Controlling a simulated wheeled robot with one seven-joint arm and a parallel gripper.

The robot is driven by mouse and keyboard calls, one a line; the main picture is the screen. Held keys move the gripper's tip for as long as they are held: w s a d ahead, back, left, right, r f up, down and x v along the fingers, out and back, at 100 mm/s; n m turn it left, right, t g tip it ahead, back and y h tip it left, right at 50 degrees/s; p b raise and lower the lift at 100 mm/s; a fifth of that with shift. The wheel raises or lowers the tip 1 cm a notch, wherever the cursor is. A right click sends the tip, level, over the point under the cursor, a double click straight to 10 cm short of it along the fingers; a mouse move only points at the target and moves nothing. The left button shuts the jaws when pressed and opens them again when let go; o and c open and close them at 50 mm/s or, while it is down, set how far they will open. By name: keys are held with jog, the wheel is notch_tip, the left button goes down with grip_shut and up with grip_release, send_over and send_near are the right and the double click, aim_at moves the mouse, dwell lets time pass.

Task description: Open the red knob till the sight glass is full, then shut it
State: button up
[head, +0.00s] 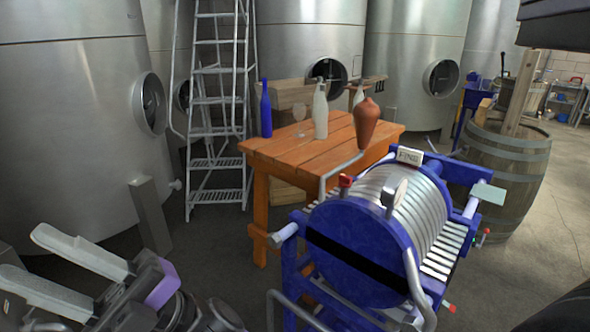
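A blue filter machine (340,252) with pale ribbed plates stands right of centre. Small red parts show on it: one red knob (346,181) at the top left by a bent grey pipe, one red tip (487,231) at the right beside a green one, and one red tip (449,307) low at the front right. I cannot tell which is the task's red knob. I cannot make out a sight glass or its level. My gripper (22,258) is at the lower left, far from the machine. Its two pale fingers are apart with nothing between them.
An orange wooden table (290,150) behind the machine bears a blue bottle (265,108), a pale bottle (320,110) and a glass. A brown jar (366,125) shows by its right end. A barrel (505,170) stands right. A ladder (218,100) and steel tanks stand behind. Floor is clear at right.

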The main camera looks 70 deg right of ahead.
jog(key=w+d+f+n+g+h+p, duration=0.1)
jog(key=w+d+f+n+g+h, duration=0.25)
jog(key=d+n+g+h, duration=0.35)
jog(key=w+d+f+n+g+h+p, duration=0.2)
jog(key=w+d+f+n+g+h, duration=0.15)
jog(key=d+g, duration=0.35)
jog(key=r+m+g+h+p, duration=0.25)
jog(key=m+h, duration=0.25)
jog(key=h, duration=0.8)
send_over(346, 176)
jog(key=shift+w+a+f+g+b, duration=0.2)
jog(key=shift+w+f+g+b, duration=0.1)
jog(key=shift+f+g, duration=0.2)
jog(key=shift+s+d, duration=0.25)
notch_tip(346, 176, down, 8)
jog(key=shift+r+p, duration=0.2)
jog(key=shift+p, duration=0.8)
jog(key=shift+c, duration=0.2)
